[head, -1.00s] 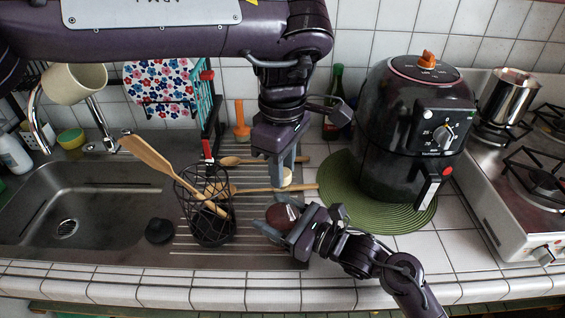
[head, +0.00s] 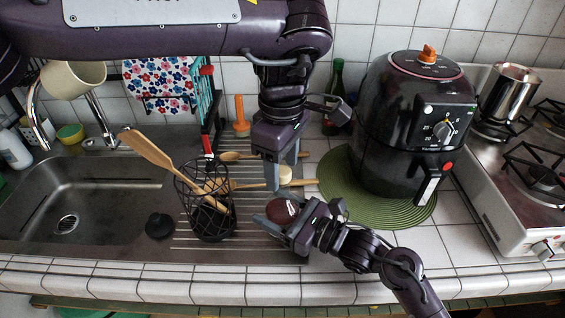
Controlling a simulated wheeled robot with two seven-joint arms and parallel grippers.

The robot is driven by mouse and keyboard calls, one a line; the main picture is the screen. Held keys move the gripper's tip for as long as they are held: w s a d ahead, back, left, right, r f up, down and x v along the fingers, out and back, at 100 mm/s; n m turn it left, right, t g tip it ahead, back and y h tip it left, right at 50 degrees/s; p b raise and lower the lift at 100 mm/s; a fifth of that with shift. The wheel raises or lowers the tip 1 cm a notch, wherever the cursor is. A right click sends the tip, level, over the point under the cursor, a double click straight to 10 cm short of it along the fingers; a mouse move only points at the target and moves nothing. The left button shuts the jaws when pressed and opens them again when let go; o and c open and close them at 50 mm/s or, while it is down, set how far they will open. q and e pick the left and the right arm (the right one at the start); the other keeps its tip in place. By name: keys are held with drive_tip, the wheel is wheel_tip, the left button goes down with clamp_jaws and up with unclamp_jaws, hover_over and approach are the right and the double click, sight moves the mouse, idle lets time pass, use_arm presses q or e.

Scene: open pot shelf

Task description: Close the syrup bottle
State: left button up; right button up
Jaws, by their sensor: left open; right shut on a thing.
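A dark red-brown rounded object (head: 283,210), which looks like the syrup bottle seen from above, is in my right gripper (head: 275,218) at the front edge of the drainboard. The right gripper is shut on it, and its fingers hide part of its sides. A small cream-coloured piece (head: 286,174), perhaps the cap, shows just behind the bottle, beside the fingers of my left gripper (head: 282,180). The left gripper is open and points down, just above and behind the bottle. I cannot tell whether the cream piece touches the bottle or the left fingers.
A black wire basket (head: 207,212) with wooden utensils stands left of the grippers. Wooden spoons (head: 255,186) lie behind. A black air fryer (head: 410,125) stands on a green mat (head: 345,208) to the right. The sink (head: 85,205) is at left, the stove (head: 520,190) at far right.

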use_arm(q)
wheel_tip(320, 180, up, 12)
idle(0.4)
drive_tip(key=shift+f, duration=0.1)
use_arm(e)
drive_tip(key=o, duration=1.5)
drive_tip(key=shift+c, duration=0.2)
drive_tip(key=shift+s+d+f, duration=0.15)
drive_tip(key=shift+d, duration=0.15)
drive_tip(key=b+v, duration=0.2)
drive_tip(key=v, duration=0.4)
drive_tip(key=shift+s+d, duration=0.15)
use_arm(q)
drive_tip(key=shift+f, duration=1.3)
use_arm(e)
drive_tip(key=shift+s+d, duration=0.2)
drive_tip(key=shift+d, duration=0.1)
